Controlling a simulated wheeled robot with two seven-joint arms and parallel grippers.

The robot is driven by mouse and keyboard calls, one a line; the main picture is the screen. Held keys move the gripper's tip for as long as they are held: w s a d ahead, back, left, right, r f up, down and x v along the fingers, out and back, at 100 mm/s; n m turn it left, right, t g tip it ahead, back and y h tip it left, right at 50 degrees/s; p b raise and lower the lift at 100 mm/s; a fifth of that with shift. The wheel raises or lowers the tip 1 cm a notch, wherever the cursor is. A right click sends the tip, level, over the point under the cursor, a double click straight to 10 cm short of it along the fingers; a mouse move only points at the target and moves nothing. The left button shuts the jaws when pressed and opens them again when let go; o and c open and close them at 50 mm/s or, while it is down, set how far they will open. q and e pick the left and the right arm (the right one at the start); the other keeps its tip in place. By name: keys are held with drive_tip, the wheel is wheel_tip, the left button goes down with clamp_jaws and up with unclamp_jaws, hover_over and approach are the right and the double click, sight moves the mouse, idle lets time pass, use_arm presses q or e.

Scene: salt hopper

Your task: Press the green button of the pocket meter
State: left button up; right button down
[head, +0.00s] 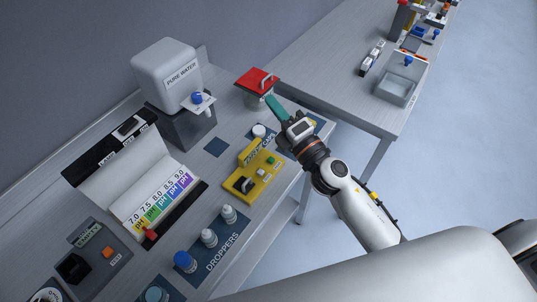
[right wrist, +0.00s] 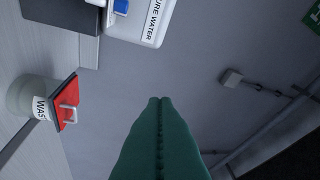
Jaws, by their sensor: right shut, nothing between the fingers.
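A yellow device (head: 240,184) lies on the bench, with a small green button (head: 271,160) on its right part. A black part and a pale part also sit on it; its lettering is too small to read for sure. My right gripper (head: 271,100) has teal fingers, shut and empty. It is beyond the device in the head view, its tips close to the red-lidded jar, and apart from the button. The shut fingers also show in the right wrist view (right wrist: 158,100), where the device is not seen. My left gripper is not in view.
The jar's red lid (head: 257,81) has a handle. A pure water tank (head: 167,74) stands at the back. A pH colour chart (head: 160,205), dropper bottles (head: 209,238) and a grey box (head: 90,262) are on the left. A second table (head: 330,70) holds a clear bin (head: 397,87).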

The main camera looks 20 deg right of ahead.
drive_tip(key=a+r+n+g+y, duration=0.35)
drive_tip(key=a+n+y, duration=0.3)
drive_tip(key=n, duration=0.55)
drive_tip(key=n+g+h+p, duration=0.1)
drive_tip(key=n+g+h, duration=0.85)
drive_tip(key=n, duration=0.85)
hover_over(274, 160)
wheel_tip(274, 160, down, 11)
drive_tip(key=g+y, duration=0.2)
drive_tip(key=shift+s+f, duration=0.1)
drive_tip(key=shift+f, duration=0.1)
drive_tip(key=shift+f, duration=0.15)
wheel_tip(274, 160, down, 8)
drive_tip(key=b, duration=0.5)
drive_tip(key=shift+f+b, duration=0.3)
drive_tip(key=shift+b, duration=0.05)
